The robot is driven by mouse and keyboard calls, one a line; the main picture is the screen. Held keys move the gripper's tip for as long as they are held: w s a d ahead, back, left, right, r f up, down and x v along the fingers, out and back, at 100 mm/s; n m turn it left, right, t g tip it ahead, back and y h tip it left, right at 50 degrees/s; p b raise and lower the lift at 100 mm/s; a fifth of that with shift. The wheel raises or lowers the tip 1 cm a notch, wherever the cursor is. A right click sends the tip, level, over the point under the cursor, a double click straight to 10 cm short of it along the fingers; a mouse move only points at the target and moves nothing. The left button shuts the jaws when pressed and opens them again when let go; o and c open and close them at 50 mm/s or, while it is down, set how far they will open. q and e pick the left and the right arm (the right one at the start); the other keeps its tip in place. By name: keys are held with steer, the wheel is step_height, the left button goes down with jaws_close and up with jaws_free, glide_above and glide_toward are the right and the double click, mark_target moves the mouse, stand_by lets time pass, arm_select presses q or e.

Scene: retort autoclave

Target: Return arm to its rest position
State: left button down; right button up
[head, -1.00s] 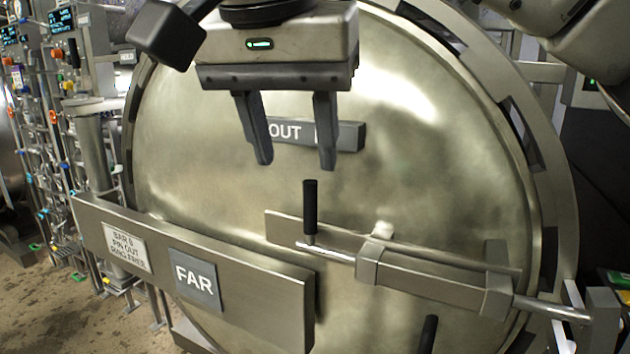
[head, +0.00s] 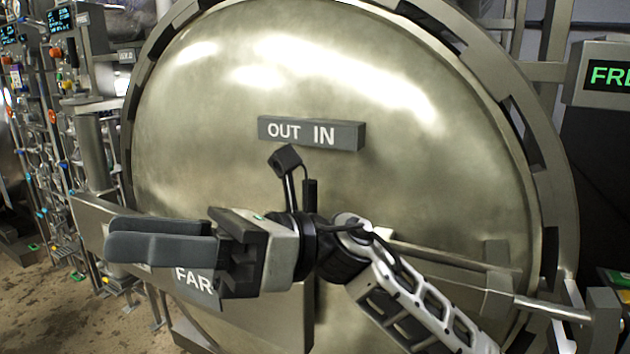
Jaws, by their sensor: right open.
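My right gripper (head: 112,242) reaches in from the lower right and points left, in front of the lower part of the big round steel door (head: 400,150). Its fingers overlap in this view, and nothing shows between them. My right arm (head: 430,300) covers much of the sliding bolt (head: 550,308) and part of its black upright handle (head: 309,190). The OUT IN label (head: 311,133) on the door is in clear view above the gripper. My left gripper is not in view.
A steel bar with a FAR label (head: 192,282) crosses the lower left, partly behind my gripper. A display box (head: 606,73) with green letters stands at the upper right. Pipes and valves (head: 50,130) line the left. The upper door front is clear.

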steer(key=w+d+f+n+t+h, duration=0.2)
steer(key=w+d+f+n+t, duration=0.3)
steer(key=n+t, duration=0.55)
steer(key=w+d+f+n+t+h, duration=0.2)
steer(key=w+d+f+n+t, duration=0.2)
steer(key=f+n+t, duration=0.45)
steer(key=w+d+f+n+t+h, duration=0.2)
steer(key=w+d+f+n+t, duration=0.25)
steer(key=n+t, duration=0.75)
steer(key=s+d+f+m+g+h, duration=0.3)
steer(key=d+f+m+h, duration=0.1)
steer(key=f, duration=0.4)
steer(key=s+d+f+m+g+h, duration=0.2)
steer(key=d+f+m+h, duration=0.15)
steer(key=f, duration=0.55)
steer(key=s+d+f+m+g+h, duration=0.2)
steer(key=s+d+f+m+g, duration=0.3)
steer(key=s+f, duration=0.7)
steer(key=shift+d+m+h, duration=0.35)
steer(key=shift+d, duration=0.4)
